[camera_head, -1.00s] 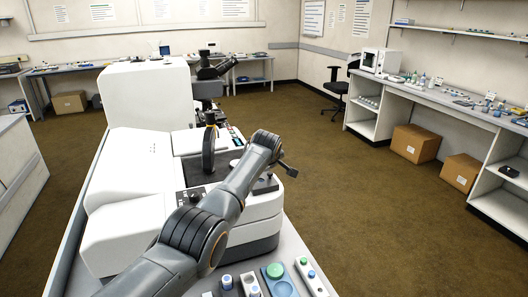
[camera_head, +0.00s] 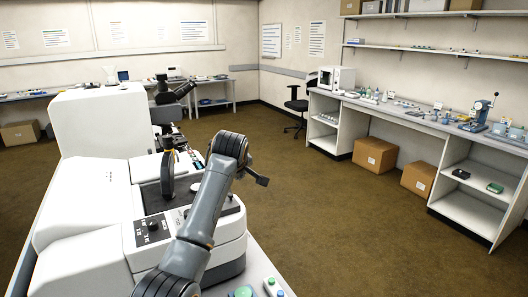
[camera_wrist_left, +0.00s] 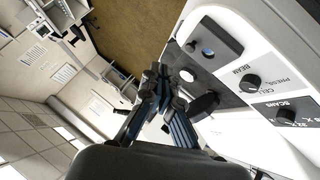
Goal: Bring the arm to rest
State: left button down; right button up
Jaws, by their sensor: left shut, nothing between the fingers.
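My left arm (camera_head: 207,205) comes in from the bottom of the head view and reaches up over the right side of the white infrared microscope (camera_head: 85,195). Its wrist (camera_head: 229,146) is bent near the instrument's right edge, and the gripper is mostly hidden behind it there. In the left wrist view my left gripper (camera_wrist_left: 160,74) is shut and empty, its fingertips together. The microscope's front panel with black knobs (camera_wrist_left: 249,83) lies to the right of the fingers in that view. No right gripper shows.
A black stage (camera_head: 150,197) and dark eyepieces (camera_head: 181,91) stand close to the arm. Coloured caps in a holder (camera_head: 272,287) sit on the bench below. A side bench (camera_head: 400,118) with shelves and cardboard boxes (camera_head: 374,155) is at right. The brown floor between is open.

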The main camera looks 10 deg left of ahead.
pick_arm(q)
jog(key=s+a+f+m+g, duration=0.1)
jog(key=s+a+f+m, duration=0.1)
jog(key=s+f, duration=0.95)
jog(key=s+a+f+m+g, duration=0.25)
jog(key=s+f, duration=0.65)
jog(key=f, duration=0.5)
jog(key=s+a+f+m+g+h, duration=0.1)
jog(key=s+f+m, duration=0.15)
jog(key=s, duration=1.35)
jog(key=s+a+f+m+g, duration=0.1)
jog(key=s+m, duration=0.2)
jog(key=s, duration=1.3)
notch_tip(320, 180, down, 29)
jog(key=s+g+b, duration=0.1)
jog(key=s+g, duration=0.1)
jog(key=s+a+f+m+b, duration=0.1)
jog(key=s+a+f, duration=0.1)
jog(key=s+f, duration=1.4)
jog(key=shift+s+a+g, duration=0.3)
jog(key=shift+g, duration=0.15)
pick_arm(e)
jog(key=shift+d+f, duration=0.2)
jog(key=shift+f, duration=0.4)
jog(key=shift+d+f, duration=0.2)
jog(key=shift+f, duration=0.4)
